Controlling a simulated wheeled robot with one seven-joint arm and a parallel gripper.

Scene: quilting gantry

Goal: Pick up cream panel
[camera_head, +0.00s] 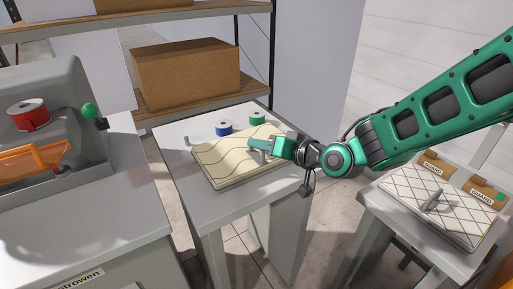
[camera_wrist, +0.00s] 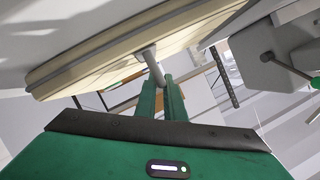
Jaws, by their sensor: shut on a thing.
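The cream panel (camera_head: 225,160) has dark wavy stitch lines and lies over the middle grey table, at the centre of the head view. My gripper (camera_head: 268,148) is at its right side, shut on its grey handle. In the wrist view the panel (camera_wrist: 120,50) fills the upper part, seen edge-on. The fingers of my gripper (camera_wrist: 162,88) close around the short grey handle (camera_wrist: 151,62) that stands out from its face. I cannot tell whether the panel's underside touches the table.
A blue spool (camera_head: 224,128) and a green spool (camera_head: 257,118) stand behind the panel. A white quilted panel with a handle (camera_head: 435,205) lies on the right table. A grey machine (camera_head: 60,95) with a red spool (camera_head: 28,114) is at left. A shelf holds a cardboard box (camera_head: 185,75).

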